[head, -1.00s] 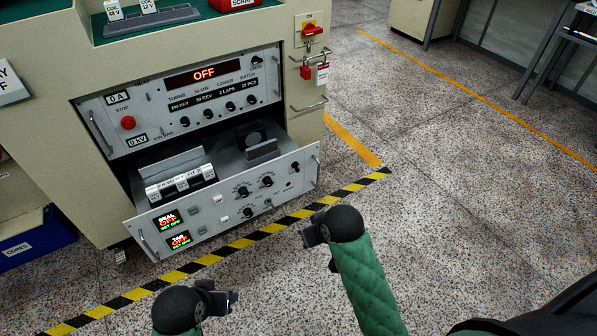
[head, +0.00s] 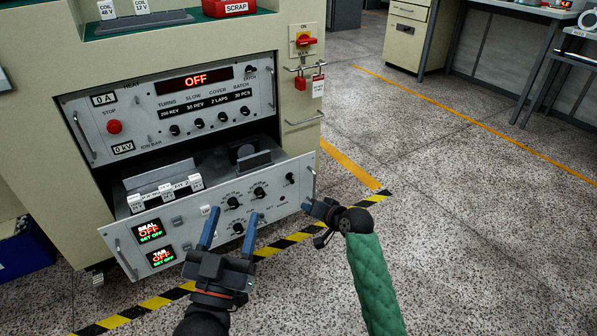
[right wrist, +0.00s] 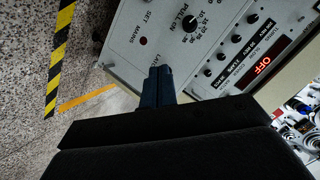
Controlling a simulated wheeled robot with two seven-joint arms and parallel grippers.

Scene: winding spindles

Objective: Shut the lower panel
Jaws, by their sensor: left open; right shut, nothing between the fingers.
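The lower panel (head: 210,220) is the grey front of a drawer pulled out of the cream cabinet. It carries knobs, switches and lit SEAL and TAB displays, and a handle at each end. My left gripper (head: 230,224) is open, its two blue fingers pointing at the panel's lower middle; I cannot tell if they touch it. My right gripper (head: 308,205) is shut and empty at the panel's right end, close to the right handle (head: 310,184). In the right wrist view its closed fingers (right wrist: 158,82) lie close in front of the panel (right wrist: 150,40).
The upper panel (head: 170,108) with an OFF display sits flush above the drawer. Parts with white labels (head: 165,190) lie inside the drawer. A red padlock and tag (head: 318,86) hang at the cabinet's right. Floor to the right is clear.

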